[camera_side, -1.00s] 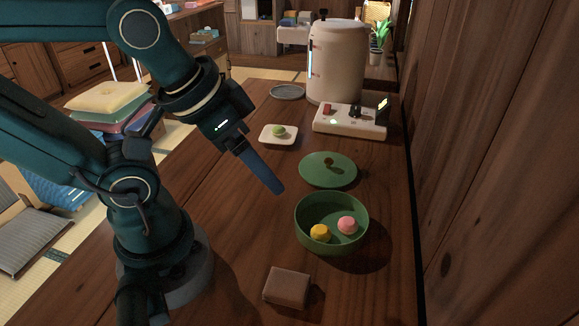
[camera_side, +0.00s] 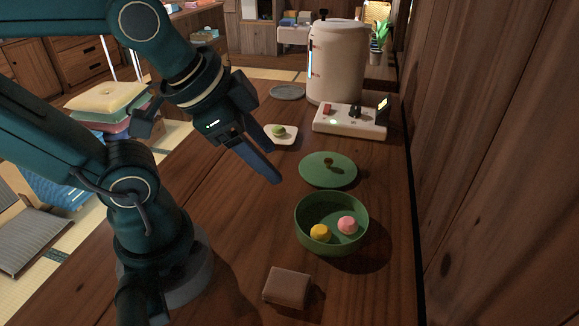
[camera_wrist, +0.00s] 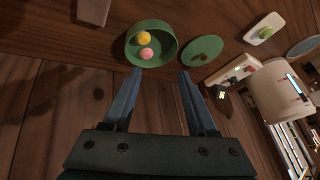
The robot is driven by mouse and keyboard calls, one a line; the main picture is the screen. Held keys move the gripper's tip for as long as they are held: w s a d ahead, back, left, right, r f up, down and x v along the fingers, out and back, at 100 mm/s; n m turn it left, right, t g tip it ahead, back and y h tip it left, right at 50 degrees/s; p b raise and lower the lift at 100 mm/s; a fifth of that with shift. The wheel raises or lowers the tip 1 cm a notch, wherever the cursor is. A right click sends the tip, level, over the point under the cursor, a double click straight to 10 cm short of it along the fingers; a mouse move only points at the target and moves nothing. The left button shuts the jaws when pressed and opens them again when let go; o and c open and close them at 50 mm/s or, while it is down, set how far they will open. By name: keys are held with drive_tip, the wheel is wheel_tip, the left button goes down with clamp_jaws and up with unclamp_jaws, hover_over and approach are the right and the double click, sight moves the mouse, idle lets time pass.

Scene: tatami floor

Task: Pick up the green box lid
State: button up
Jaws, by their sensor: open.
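The green box lid (camera_side: 328,169) is a round disc with a small brown knob, lying flat on the wooden table. It also shows in the wrist view (camera_wrist: 194,53). The open green box (camera_side: 331,238) stands just in front of it, with a yellow sweet (camera_side: 320,232) and a pink sweet (camera_side: 347,225) inside; the box also shows in the wrist view (camera_wrist: 130,55). My gripper (camera_side: 275,157) is open and empty, in the air to the left of the lid in the side view. In the wrist view its two blue fingers (camera_wrist: 155,80) are spread apart, with the box and lid beyond them.
A white plate (camera_side: 292,142) with a green sweet stands behind the lid. A white panel with switches (camera_side: 350,122) and a large pale canister (camera_side: 336,65) stand farther back. A brown block (camera_side: 287,287) lies in front. A wooden wall borders the table's right side.

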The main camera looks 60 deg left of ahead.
drive_tip(key=w+a+r+m+y, duration=0.1)
drive_tip(key=w+a+r+m, duration=0.2)
drive_tip(key=w+m, duration=0.55)
drive_tip(key=m+g+y, duration=0.2)
drive_tip(key=m+g, duration=0.1)
drive_tip(key=m, duration=1.1)
hover_over(329, 160)
drive_tip(key=s+d, duration=0.2)
drive_tip(key=f, duration=1.4)
drive_tip(key=shift+w+a, duration=0.2)
drive_tip(key=shift+x, duration=2.45)
clamp_jaws()
